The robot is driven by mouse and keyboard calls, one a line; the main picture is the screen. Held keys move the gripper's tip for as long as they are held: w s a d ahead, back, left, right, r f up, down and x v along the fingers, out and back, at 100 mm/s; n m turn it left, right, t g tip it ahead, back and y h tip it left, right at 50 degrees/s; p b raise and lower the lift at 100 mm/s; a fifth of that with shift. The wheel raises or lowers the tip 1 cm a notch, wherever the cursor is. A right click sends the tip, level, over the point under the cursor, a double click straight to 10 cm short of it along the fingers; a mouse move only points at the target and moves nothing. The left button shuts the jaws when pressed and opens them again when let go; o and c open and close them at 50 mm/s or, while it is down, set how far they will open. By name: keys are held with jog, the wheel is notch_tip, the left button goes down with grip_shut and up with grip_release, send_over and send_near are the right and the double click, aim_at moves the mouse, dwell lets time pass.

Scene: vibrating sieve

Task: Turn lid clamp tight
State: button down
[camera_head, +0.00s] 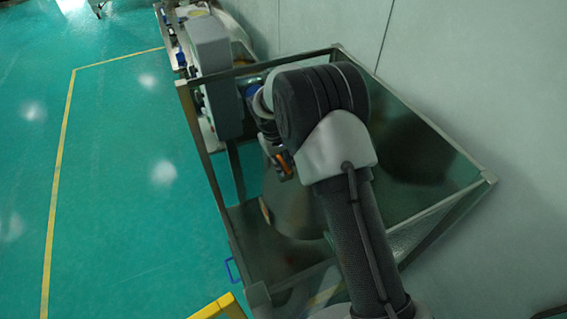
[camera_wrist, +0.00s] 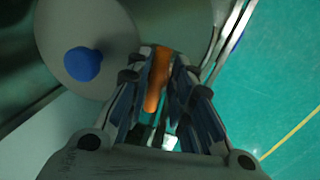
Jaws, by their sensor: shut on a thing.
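The lid clamp handle (camera_wrist: 157,82) is an orange bar in the wrist view, lying between the two fingers of my gripper (camera_wrist: 158,75). The fingers are shut on it from both sides. A round grey lid (camera_wrist: 108,30) with a blue knob (camera_wrist: 82,64) lies to the left of the handle. In the head view a bit of orange (camera_head: 285,161) shows beside my wrist, in front of the large metal drum (camera_head: 292,205). My arm hides most of the lid and the clamp there, and my fingertips cannot be made out.
A metal frame with clear panels (camera_head: 264,70) surrounds the drum. A grey box-shaped unit (camera_head: 213,65) stands at the frame's upper left. A wall (camera_head: 480,70) closes off the right. Green floor (camera_head: 115,190) with a yellow line is clear on the left.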

jog(key=n, duration=0.3)
jog(key=n+b, duration=0.1)
jog(key=n, duration=0.1)
jog(key=shift+d+n+t+y, duration=0.3)
jog(key=shift+t+y, duration=0.1)
jog(key=n, duration=0.5)
jog(key=shift+w+d+n+y, duration=0.2)
jog(key=shift+n+y, duration=0.1)
jog(key=shift+y, duration=0.1)
jog(key=c, duration=1.5)
grip_release()
jog(key=shift+c, duration=0.2)
notch_tip(320, 180, up, 12)
jog(key=s, duration=0.2)
jog(key=shift+s+a, duration=0.2)
jog(key=shift+f, duration=0.1)
jog(key=shift+c, duration=0.3)
